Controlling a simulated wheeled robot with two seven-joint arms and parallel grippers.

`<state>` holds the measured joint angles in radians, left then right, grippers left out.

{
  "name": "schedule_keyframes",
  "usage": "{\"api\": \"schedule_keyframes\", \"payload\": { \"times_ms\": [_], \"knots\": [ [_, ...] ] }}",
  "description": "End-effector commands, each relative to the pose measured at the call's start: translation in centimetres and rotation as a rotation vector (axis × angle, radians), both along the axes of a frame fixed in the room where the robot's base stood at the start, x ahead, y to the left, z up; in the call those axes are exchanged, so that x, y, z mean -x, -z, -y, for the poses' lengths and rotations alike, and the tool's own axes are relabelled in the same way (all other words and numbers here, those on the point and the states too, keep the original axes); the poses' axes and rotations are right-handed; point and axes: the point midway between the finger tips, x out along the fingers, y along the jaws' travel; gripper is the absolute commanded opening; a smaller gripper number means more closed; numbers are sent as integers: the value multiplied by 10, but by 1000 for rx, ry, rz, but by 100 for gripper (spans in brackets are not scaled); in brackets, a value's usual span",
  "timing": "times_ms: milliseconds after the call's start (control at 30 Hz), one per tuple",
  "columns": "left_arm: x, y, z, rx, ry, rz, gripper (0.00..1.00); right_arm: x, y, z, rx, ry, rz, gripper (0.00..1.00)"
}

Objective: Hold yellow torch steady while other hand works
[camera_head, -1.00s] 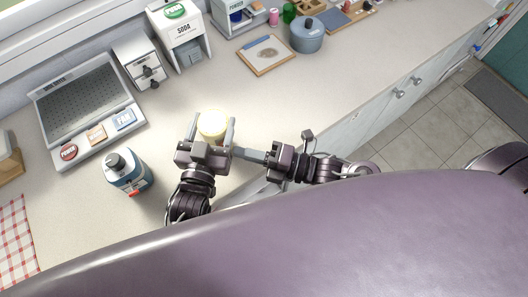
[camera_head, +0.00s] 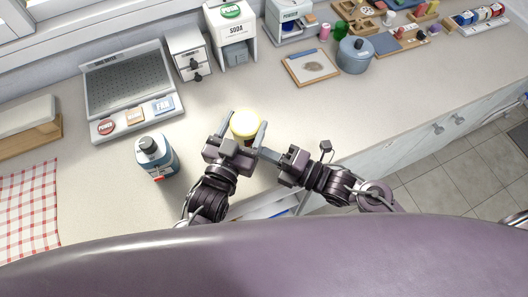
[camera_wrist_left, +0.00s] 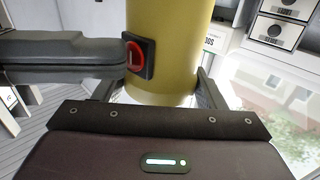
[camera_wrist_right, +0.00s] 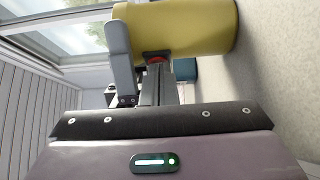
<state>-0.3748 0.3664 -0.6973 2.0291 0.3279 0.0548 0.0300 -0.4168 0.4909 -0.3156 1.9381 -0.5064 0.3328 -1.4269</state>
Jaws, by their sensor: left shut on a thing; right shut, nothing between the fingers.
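The yellow torch (camera_head: 245,124) stands upright between the fingers of my left gripper (camera_head: 246,133), which is shut on it above the counter. In the left wrist view the torch (camera_wrist_left: 168,25) shows as a yellow cylinder with a red button (camera_wrist_left: 134,57) in a black frame. My right gripper (camera_head: 259,153) is shut and empty, its fingers pointing at the torch's side from the right. In the right wrist view its closed fingertips (camera_wrist_right: 155,70) are at the red button (camera_wrist_right: 155,58). I cannot tell whether they press it.
A soda dispenser (camera_head: 234,45), a clipboard (camera_head: 311,66) and a blue pot (camera_head: 355,54) stand further back. The counter's right middle is clear.

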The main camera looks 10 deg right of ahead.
Motion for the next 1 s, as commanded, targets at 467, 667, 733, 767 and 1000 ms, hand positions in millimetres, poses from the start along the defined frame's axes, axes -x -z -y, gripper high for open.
{"api": "schedule_keyframes", "payload": {
  "times_ms": [467,667,733,767,1000],
  "knots": [
    [8,5,8,7,25,-18,33,19,2,39,10,12,2,0],
    [7,6,7,3,22,-18,33,42,3,68,7,4,-1,0],
    [7,6,7,2,21,-19,33,47,3,76,6,5,-2,0],
    [7,6,7,2,21,-19,33,48,3,78,5,5,-1,0],
    [7,7,6,-1,19,-20,33,54,2,85,2,2,1,0]
  ]
}}
